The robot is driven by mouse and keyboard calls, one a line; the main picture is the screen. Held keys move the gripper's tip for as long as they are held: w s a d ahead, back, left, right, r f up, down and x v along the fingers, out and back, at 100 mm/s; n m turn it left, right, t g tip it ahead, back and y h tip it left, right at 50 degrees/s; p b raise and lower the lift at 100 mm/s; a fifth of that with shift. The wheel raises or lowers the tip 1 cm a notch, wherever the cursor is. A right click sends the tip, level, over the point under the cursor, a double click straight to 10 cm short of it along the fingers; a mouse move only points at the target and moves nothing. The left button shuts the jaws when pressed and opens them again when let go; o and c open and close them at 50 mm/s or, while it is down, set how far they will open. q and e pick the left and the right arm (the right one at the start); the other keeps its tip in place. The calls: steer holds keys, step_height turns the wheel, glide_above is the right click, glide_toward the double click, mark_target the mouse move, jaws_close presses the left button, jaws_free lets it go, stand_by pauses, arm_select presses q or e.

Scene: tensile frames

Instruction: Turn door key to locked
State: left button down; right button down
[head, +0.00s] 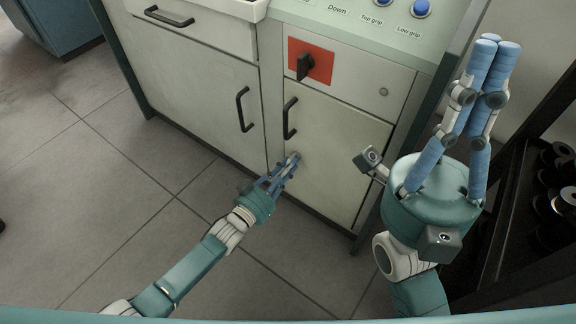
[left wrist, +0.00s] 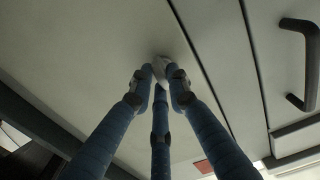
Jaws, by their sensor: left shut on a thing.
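The door key (left wrist: 165,76) is a small pale piece between my left fingertips in the left wrist view, mostly hidden by them. It sits low on the narrow cabinet door (head: 330,155), below the black handle. My left gripper (head: 291,163) is shut on the key, its three blue fingers reaching up to the door face. The key's turn angle and any lock markings cannot be made out. The door looks closed. My right gripper (head: 494,44) is raised at the right of the head view, its blue fingers together and empty.
A black handle (head: 290,118) stands out above the key, and another (head: 243,109) is on the wider door to the left. A black rotary switch on a red plate (head: 318,60) is higher up. A dark rack (head: 540,200) stands at the right.

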stand_by(0.5)
arm_select(q)
steer(key=c, duration=1.7)
jaws_free()
steer(key=shift+o, duration=0.2)
steer(key=v, duration=1.2)
